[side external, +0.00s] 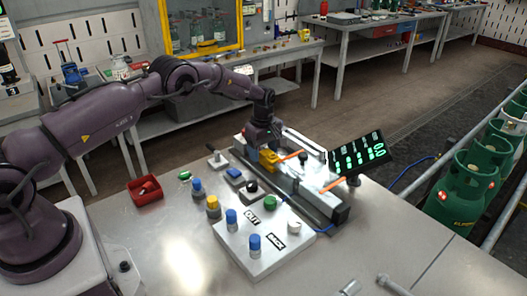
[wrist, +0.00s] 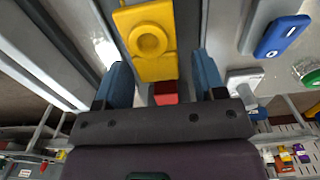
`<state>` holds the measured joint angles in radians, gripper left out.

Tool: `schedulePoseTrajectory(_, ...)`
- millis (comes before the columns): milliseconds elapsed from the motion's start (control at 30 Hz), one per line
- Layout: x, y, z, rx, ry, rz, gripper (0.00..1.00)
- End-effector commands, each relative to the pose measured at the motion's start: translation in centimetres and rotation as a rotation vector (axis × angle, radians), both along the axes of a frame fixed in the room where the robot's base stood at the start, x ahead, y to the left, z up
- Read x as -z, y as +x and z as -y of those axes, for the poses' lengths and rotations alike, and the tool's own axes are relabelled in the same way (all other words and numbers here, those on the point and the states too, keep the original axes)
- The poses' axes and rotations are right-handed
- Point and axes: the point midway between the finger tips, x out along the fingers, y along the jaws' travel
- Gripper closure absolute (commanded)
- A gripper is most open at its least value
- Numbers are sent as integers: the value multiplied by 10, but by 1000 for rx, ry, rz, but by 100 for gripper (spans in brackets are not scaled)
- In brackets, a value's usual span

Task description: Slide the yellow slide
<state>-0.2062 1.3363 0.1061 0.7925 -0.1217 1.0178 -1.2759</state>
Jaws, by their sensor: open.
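The yellow slide (side external: 268,159) sits on a metal rail (side external: 299,177) beside the control panel. In the wrist view the yellow slide (wrist: 150,40) is a block with a round raised ring, and a red piece (wrist: 165,92) shows below it. My gripper (side external: 265,148) is at the slide in the side view. In the wrist view my gripper (wrist: 165,78) is open, with one blue fingertip on each side of the slide's near end. I cannot tell whether either finger touches it.
A white control box (side external: 262,262) with several knobs and buttons stands in front of the rail. A display with green digits (side external: 359,152) stands behind it. A red tray (side external: 145,189) lies to the left. Green gas cylinders (side external: 466,190) stand at the right.

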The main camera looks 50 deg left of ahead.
Motion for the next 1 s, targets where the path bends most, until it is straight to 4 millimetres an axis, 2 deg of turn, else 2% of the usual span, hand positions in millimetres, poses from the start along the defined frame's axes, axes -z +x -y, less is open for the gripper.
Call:
schedulePoseTrajectory(333, 5, 0, 0, 0, 0, 1, 36)
schedulePoseTrajectory(367, 5, 0, 0, 0, 0, 1, 38)
schedulePoseTrajectory(633, 5, 0, 0, 0, 0, 1, 100)
schedulePoseTrajectory(767, 5, 0, 4, 1, 0, 1, 100)
schedulePoseTrajectory(1000, 5, 0, 31, 3, 1, 0, 100)
